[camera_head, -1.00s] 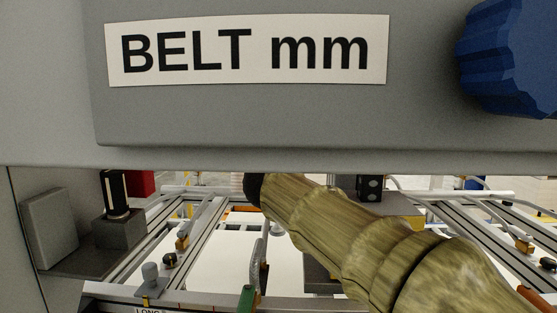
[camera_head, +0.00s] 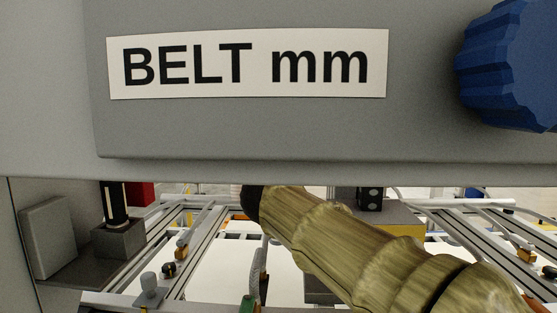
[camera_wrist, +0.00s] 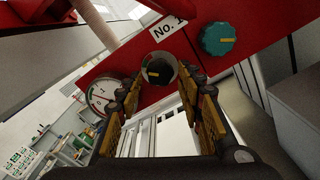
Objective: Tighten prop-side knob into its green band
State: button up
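In the wrist view a black knob (camera_wrist: 158,71) with a pale pointer mark sits on a red panel (camera_wrist: 190,62), straight ahead of my gripper (camera_wrist: 165,84). My gripper is open, its two fingers spread to the left and right of the knob. I cannot tell whether the fingertips reach beside it. A round dial gauge (camera_wrist: 103,92) with a white face is left of the knob, partly behind the left finger; its green band is too small to read clearly. In the head view my gripper is not visible.
A teal knob (camera_wrist: 217,39) and a "No. 1" label (camera_wrist: 168,25) are on the same red panel. In the head view a grey "BELT mm" panel (camera_head: 250,130) with a blue knob (camera_head: 510,65) hangs close in front. Rails (camera_head: 200,240) lie below it.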

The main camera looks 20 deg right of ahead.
jog(key=v, duration=1)
jog(key=shift+s+r, duration=0.1)
